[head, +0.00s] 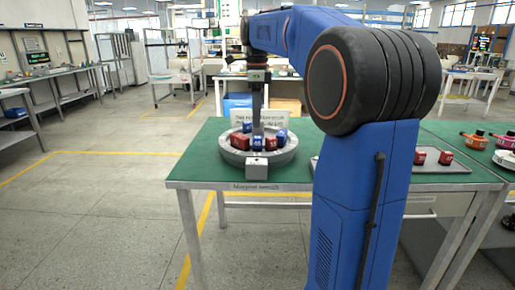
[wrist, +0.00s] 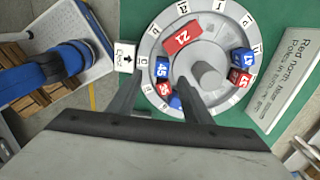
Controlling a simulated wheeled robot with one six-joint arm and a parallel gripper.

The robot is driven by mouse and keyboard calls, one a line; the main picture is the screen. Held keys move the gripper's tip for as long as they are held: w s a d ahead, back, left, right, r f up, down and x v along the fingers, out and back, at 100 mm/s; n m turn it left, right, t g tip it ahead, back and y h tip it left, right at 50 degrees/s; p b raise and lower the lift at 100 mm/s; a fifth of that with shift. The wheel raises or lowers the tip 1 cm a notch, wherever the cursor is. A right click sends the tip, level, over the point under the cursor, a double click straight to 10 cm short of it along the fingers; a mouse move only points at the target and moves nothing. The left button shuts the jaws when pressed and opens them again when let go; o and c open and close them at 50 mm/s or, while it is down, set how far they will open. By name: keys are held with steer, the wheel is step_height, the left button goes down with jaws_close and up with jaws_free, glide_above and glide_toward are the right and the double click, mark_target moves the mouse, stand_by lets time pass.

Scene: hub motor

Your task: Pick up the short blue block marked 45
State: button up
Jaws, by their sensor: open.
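The blue block marked 45 (wrist: 163,69) sits on the left side of the round grey hub (wrist: 203,104) in the wrist view. It lies between the fingertip lines of my gripper (wrist: 158,80), which is open, with one finger on each side; height and contact cannot be told. A red block (wrist: 164,88) sits just below it, and another blue block (wrist: 175,101) is partly hidden by the right finger. In the head view, my gripper (head: 257,128) points down over the hub (head: 232,155); which blue block there is 45 cannot be read.
A red block marked 21 (wrist: 181,38) lies at the hub's upper side. A blue block (wrist: 242,60) and a red block (wrist: 240,78) sit at its right. A post (wrist: 208,74) rises in the middle. A sign (wrist: 288,82) stands beside the hub on the green bench (head: 200,172).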

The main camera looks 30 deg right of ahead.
mark_target(257, 137)
steer(key=shift+w+d+f, duration=0.1)
steer(key=shift+d+f, duration=0.05)
steer(key=shift+f, duration=4.25)
jaws_close()
steer(key=shift+r, duration=0.15)
